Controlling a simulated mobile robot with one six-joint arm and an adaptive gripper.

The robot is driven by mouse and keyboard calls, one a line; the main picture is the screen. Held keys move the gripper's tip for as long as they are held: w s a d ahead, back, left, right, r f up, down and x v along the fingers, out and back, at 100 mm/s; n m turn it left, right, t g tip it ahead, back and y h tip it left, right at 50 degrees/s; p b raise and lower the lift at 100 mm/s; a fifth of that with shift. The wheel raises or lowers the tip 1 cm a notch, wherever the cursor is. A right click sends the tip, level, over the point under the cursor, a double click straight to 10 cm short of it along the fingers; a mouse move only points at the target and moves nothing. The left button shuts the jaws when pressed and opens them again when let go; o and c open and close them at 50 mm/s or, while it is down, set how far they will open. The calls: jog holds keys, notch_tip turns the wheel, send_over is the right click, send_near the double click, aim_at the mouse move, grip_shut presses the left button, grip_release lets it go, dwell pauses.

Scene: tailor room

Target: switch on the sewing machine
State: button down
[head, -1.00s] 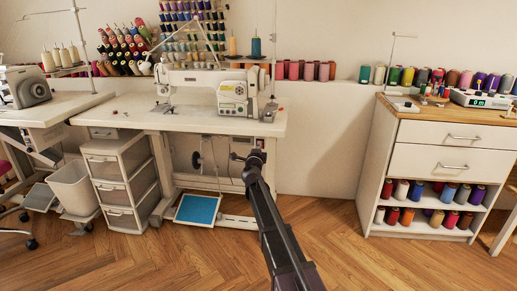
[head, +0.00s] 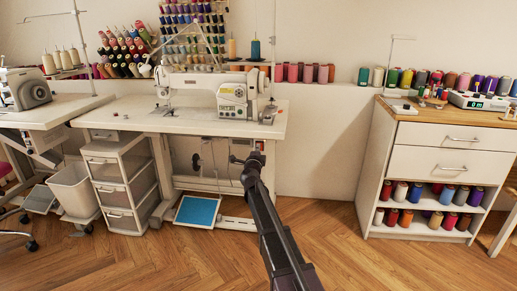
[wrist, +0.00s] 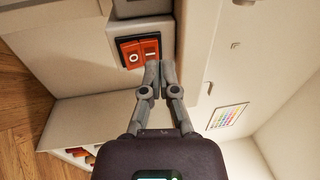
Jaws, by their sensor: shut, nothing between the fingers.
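The white sewing machine (head: 203,82) stands on its white table (head: 140,115) in the head view. In the wrist view, a red-orange switch (wrist: 133,53) with O and I markings sits in a dark frame on a pale box. The O half is on the left and the I half is on the right. In the head view, my gripper (head: 240,159) is below the right end of the table, and the switch cannot be made out.
A white drawer unit (head: 118,190) and a bin (head: 70,187) stand at the left under the tables. A blue pedal (head: 197,211) lies below the machine. A white cabinet (head: 440,160) with thread spools stands at the right.

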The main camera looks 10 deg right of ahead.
jog(key=s+a+r+p, duration=0.1)
jog(key=s+a+r, duration=0.1)
jog(key=s, duration=0.9)
jog(key=shift+s+a+p, duration=0.2)
jog(key=shift+a+p, duration=0.2)
jog(key=shift+a, duration=0.5)
jog(key=shift+a, duration=0.1)
jog(key=s+a+f+n+g+y+p, duration=0.1)
jog(key=s+a+f+n+g+y, duration=0.25)
jog(key=s+f+n+y, duration=0.45)
jog(key=s+a+f+n+g+y+p, duration=0.1)
jog(key=s+a+f+n+g+y, duration=0.15)
jog(key=s+n+g, duration=0.55)
jog(key=s+d+f+n+g+h+p, duration=0.1)
jog(key=s+d+f+n+g+h, duration=0.25)
jog(key=s, duration=0.55)
jog(key=s+d+f+n+g+h+p, duration=0.1)
jog(key=s+d+f+n+g, duration=0.2)
jog(key=s+d, duration=0.5)
notch_tip(320, 180, up, 37)
jog(key=s+a+p, duration=0.1)
jog(key=p, duration=3.6)
jog(key=shift+a+r+m+g+p, duration=0.15)
jog(key=shift+m+g+p, duration=0.25)
jog(key=shift+m, duration=0.05)
